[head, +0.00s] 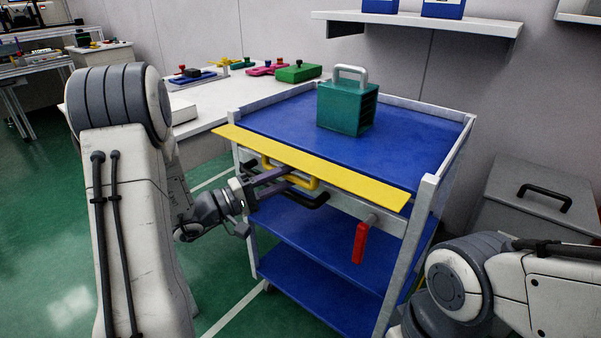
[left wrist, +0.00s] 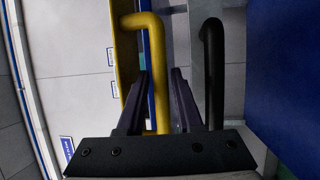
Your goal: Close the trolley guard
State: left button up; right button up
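The trolley (head: 426,215) has blue shelves and grey posts. Its guard, a long yellow panel (head: 330,172), lies along the near edge of the blue top, sticking outward and looking roughly level. A yellow handle (head: 305,182) hangs under the panel; it also shows in the left wrist view (left wrist: 158,65). My left gripper (head: 288,181) is at this handle. In the left wrist view its two dark fingers (left wrist: 160,95) stand apart on either side of the yellow bar, with gaps showing. My right arm shows at lower right, but its gripper is out of view.
A black handle (head: 308,200) sits just beside the yellow one, close to my left fingers. A red lever (head: 361,243) hangs at the trolley's front right. A green box (head: 345,108) stands on top. A white table (head: 200,103) is behind left; a grey case (head: 530,215) stands right.

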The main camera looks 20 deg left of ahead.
pick_arm(q)
jog(key=x, duration=0.3)
jog(key=shift+w+d, duration=0.15)
grip_shut()
